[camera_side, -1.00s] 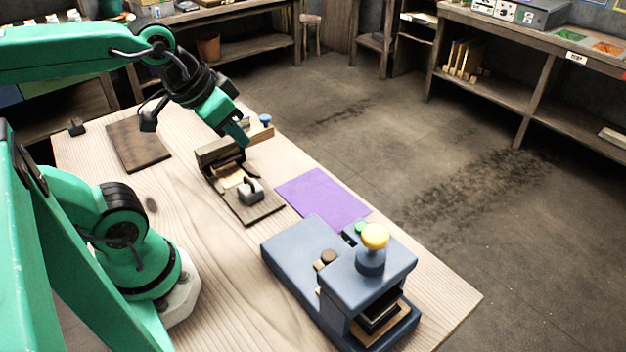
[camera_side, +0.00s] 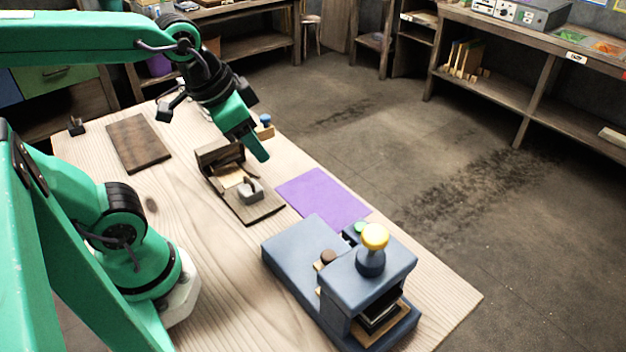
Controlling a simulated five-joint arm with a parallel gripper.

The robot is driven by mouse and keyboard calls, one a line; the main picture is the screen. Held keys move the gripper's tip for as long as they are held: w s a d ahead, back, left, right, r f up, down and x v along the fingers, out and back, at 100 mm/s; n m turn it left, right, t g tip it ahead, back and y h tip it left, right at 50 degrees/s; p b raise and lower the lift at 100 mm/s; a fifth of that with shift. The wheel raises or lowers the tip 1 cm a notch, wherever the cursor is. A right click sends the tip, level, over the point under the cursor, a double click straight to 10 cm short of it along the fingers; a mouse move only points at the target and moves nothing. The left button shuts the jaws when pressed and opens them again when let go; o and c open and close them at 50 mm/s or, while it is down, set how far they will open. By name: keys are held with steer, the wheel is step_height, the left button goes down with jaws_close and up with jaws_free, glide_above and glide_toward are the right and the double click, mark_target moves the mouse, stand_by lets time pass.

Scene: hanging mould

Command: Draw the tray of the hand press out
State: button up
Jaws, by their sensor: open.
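The hand press (camera_side: 290,262) is a blue-grey block machine with a yellow knob (camera_side: 375,236) on top, standing at the front right of the table. In its open front sits a tan tray (camera_side: 385,328) with a dark piece above it; how far the tray goes in is hidden. My gripper (camera_side: 262,156) is open and empty, its green finger pointing down to the right. It hangs above the far side of the table, well behind the press and apart from it.
A dark wooden hinged box (camera_side: 222,158) with a small grey block (camera_side: 250,190) stands below and left of my gripper. A purple sheet (camera_side: 320,198) lies between box and press. A brown board (camera_side: 138,143) lies at the back left. A small blue-topped item (camera_side: 265,122) stands behind.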

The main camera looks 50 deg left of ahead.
steer(key=w+d+f+m+g, duration=0.3)
steer(key=d+m, duration=0.4)
steer(key=m+g, duration=0.2)
steer(key=m, duration=0.6)
glide_above(328, 254)
step_height(328, 254, down, 6)
steer(key=shift+d+r, duration=0.15)
steer(key=shift+f, duration=3.9)
jaws_close()
